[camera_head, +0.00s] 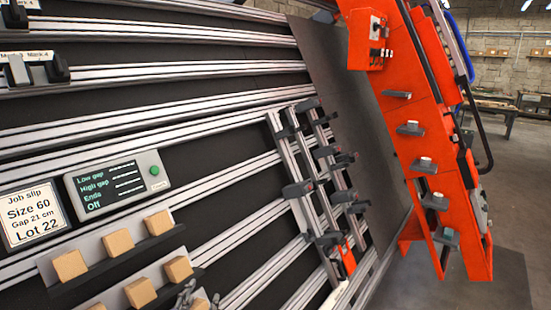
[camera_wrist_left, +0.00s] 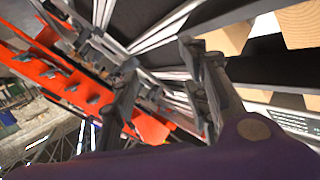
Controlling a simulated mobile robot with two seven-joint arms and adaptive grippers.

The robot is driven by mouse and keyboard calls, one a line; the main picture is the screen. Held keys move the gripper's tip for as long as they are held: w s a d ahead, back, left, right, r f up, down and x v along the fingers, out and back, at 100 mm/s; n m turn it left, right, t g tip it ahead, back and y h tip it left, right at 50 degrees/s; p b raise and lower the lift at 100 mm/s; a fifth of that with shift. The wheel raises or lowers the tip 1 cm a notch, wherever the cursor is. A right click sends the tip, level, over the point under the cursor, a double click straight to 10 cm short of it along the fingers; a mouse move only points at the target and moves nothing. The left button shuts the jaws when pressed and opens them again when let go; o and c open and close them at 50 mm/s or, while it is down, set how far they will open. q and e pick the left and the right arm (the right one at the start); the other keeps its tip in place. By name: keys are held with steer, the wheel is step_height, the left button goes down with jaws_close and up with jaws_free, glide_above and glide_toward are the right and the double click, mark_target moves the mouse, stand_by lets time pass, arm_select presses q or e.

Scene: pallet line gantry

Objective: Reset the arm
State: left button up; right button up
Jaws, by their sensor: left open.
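My left gripper (camera_head: 188,296) shows only in small part at the bottom edge of the head view, close to the wooden blocks (camera_head: 139,292) on the lower shelf. I cannot tell whether it touches them. In the left wrist view, the two fingers of the left gripper (camera_wrist_left: 165,85) stand wide apart with nothing between them. Beyond them are metal rails and the orange frame. My right gripper is in neither view.
A slatted rail wall carries a job slip (camera_head: 33,214), a display box (camera_head: 118,185) with a green button, and block shelves (camera_head: 160,239). A metal rack with dark clamps (camera_head: 325,190) stands mid-right. An orange frame (camera_head: 425,120) rises at the right, with open floor beyond.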

arm_select(q)
steer(key=s+f+n+g, duration=0.1)
steer(key=s+f+g, duration=0.2)
steer(key=s+f, duration=0.9)
steer(key=s+f+n+g, duration=0.1)
steer(key=s+f+g, duration=0.2)
steer(key=s+f, duration=0.9)
steer(key=s, duration=0.8)
steer(key=shift+y, duration=0.3)
